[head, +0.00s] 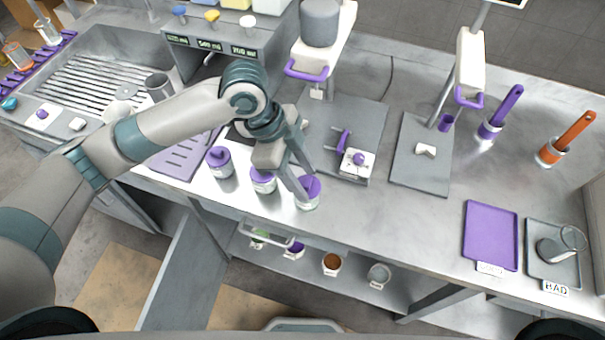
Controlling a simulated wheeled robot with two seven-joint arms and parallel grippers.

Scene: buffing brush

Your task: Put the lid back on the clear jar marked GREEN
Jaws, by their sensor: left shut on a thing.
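My left gripper (303,188) reaches down over the rightmost of three small clear jars near the front edge of the counter. It is shut on a purple lid (313,186) at the mouth of that jar (308,202). I cannot tell whether the lid is seated or just above the rim. The middle jar (263,185) and the left jar (221,168) stand to the left, each with a purple top. The jar labels are too small to read, so I cannot tell which says GREEN. My right gripper is not in view.
A grey plate with a purple-handled tool (343,140) lies behind the jars. A stand on a grey base (420,175) is further right. A purple tray (490,232) and a grey tray marked BAD (540,278) are at far right. Several cups sit on the lower shelf (350,285).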

